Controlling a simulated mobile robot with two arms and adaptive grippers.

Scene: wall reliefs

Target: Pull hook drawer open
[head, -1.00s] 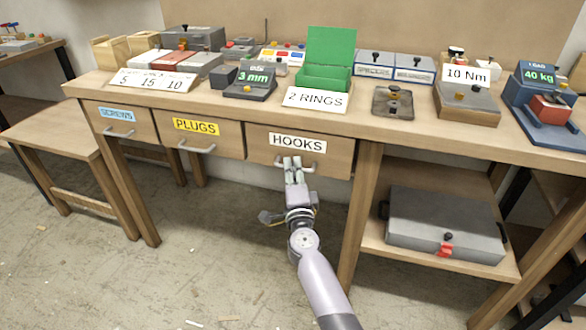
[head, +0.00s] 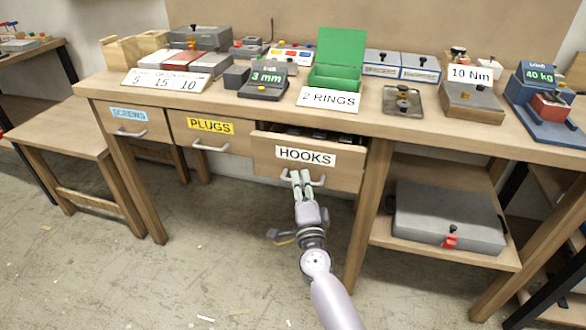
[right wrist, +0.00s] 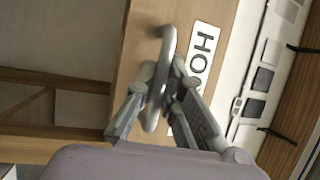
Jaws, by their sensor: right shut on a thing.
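The hook drawer (head: 270,151), labelled HOOKS, stands partly pulled out under the bench top, and dark contents show in the gap behind its front. My right gripper (head: 301,177) is shut on the drawer's grey bar handle (head: 318,181). In the right wrist view my right gripper (right wrist: 165,85) has its fingers on both sides of the handle (right wrist: 167,45), beside the drawer's label. That view also shows the inside of the drawer (right wrist: 262,80) with several dark and light pieces. My left gripper is not in view.
The plugs drawer (head: 240,143) and screws drawer (head: 150,128) are closed at the left. A grey case (head: 430,215) lies on the lower shelf at the right. A bench leg (head: 367,215) stands right of my arm.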

